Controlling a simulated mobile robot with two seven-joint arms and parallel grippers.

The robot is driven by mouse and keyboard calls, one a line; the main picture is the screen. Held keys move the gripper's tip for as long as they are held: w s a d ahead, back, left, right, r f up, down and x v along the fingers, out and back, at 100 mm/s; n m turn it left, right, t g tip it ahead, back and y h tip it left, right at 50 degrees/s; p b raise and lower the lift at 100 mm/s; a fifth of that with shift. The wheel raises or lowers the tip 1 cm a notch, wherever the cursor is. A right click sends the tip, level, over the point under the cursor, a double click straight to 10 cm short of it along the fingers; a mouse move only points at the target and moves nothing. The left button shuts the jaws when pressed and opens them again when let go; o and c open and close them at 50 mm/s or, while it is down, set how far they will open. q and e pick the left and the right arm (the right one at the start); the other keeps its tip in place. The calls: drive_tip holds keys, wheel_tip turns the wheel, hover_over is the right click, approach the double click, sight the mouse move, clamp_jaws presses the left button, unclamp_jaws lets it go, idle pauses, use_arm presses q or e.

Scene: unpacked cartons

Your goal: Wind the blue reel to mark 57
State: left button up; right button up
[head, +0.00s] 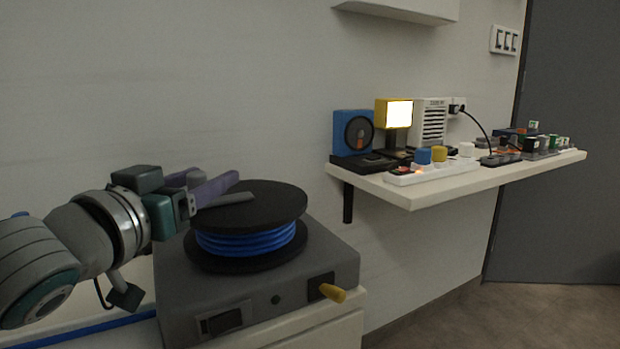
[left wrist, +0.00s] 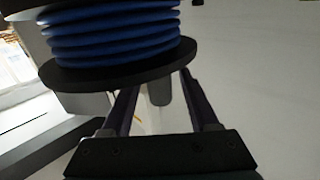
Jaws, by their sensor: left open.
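The blue reel (head: 248,239) has black flanges and blue cord wound between them. It stands on a grey box (head: 265,292) with a yellow-tipped lever (head: 332,293) and a dark switch panel on its front. No mark or number is readable. My left gripper (head: 222,190) is open at the left edge of the reel's top flange; touching cannot be told. In the left wrist view the blue reel (left wrist: 115,38) fills the upper part, and my left gripper's two fingers (left wrist: 158,85) are apart, reaching toward its black flange. My right gripper is not in view.
A white wall shelf (head: 450,187) at the right holds a blue fan, a lit yellow lamp, a white heater and power strips with plugs. The grey box rests on a light cabinet. Bare wall lies behind the reel.

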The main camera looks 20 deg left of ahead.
use_arm(q)
drive_tip(key=shift+w, duration=0.95)
clamp_jaws()
idle(0.8)
